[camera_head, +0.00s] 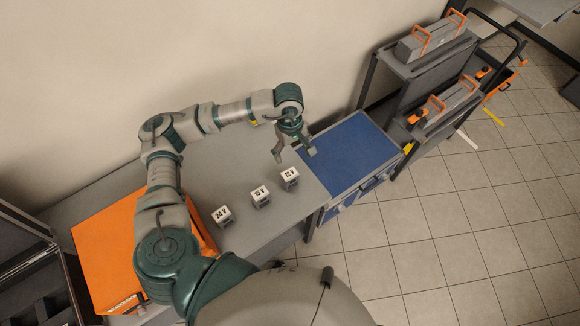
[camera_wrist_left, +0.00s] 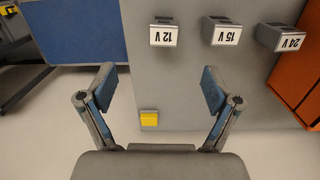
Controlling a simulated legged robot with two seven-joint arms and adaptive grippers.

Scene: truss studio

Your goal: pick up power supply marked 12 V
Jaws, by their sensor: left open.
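The power supply marked 12 V (camera_head: 289,178) stands on the grey table near its right end, a small grey box with a white label. It also shows in the left wrist view (camera_wrist_left: 163,33), ahead of the fingers. The power supply marked 15 V (camera_head: 261,196) and the one marked 24 V (camera_head: 223,215) stand in a row to its left in the head view. My left gripper (camera_head: 295,153) is open and empty above the table, behind the 12 V unit and apart from it. Its two spread fingers (camera_wrist_left: 155,88) show in the wrist view. My right gripper is not in view.
The grey table (camera_head: 225,170) is clear between the row and the wall. A blue-topped cabinet (camera_head: 350,150) adjoins its right end. An orange case (camera_head: 95,235) lies at the left. A yellow block (camera_wrist_left: 149,118) shows near the table edge. A cart (camera_head: 400,70) stands beyond.

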